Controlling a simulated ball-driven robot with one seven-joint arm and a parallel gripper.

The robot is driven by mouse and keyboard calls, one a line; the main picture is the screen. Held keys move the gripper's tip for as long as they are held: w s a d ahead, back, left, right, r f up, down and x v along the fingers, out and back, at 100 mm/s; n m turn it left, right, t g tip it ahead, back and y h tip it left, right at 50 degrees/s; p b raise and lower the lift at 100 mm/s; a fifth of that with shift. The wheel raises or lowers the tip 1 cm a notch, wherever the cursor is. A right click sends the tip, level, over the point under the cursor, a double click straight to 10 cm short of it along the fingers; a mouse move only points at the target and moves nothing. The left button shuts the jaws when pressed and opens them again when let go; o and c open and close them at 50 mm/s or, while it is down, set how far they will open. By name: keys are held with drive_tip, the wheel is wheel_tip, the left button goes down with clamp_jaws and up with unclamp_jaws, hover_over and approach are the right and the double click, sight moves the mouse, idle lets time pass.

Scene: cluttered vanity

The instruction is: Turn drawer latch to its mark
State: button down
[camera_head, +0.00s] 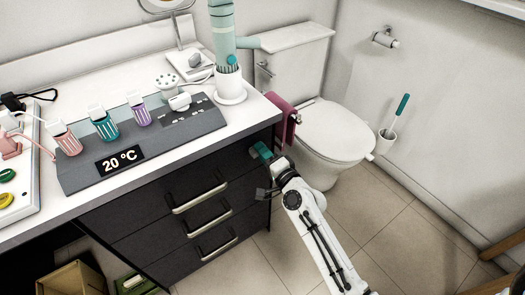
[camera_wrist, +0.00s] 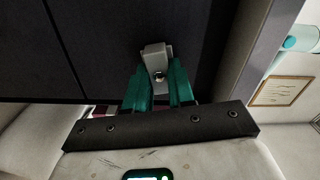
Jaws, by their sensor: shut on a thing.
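The drawer latch (camera_wrist: 155,52) is a small light-grey block with a dark round screw-like spot, on the dark front of the cabinet in the wrist view. My gripper (camera_wrist: 159,82) has its two teal fingers shut on the latch, one on each side of its lower part. In the head view my gripper (camera_head: 260,152) is at the upper right end of the dark drawer cabinet (camera_head: 160,200), just below the countertop. The latch is hidden behind my gripper there. I cannot make out the mark in either view.
Several drawers with pale bar handles (camera_head: 200,199) lie left of my gripper. A pink towel (camera_head: 284,122) hangs close behind it, with the toilet (camera_head: 335,135) beyond. The white countertop (camera_head: 255,107) edge is just above. The tiled floor (camera_head: 400,230) at right is mostly clear.

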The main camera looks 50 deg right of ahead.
drive_tip(key=shift+m, duration=0.9)
drive_tip(key=shift+f, duration=0.1)
drive_tip(key=c, duration=1)
unclamp_jaws()
drive_tip(key=shift+o, duration=0.2)
drive_tip(key=b+v, duration=0.1)
drive_tip(key=v, duration=1)
drive_tip(key=shift+b, duration=0.3)
drive_tip(key=shift+w, duration=0.1)
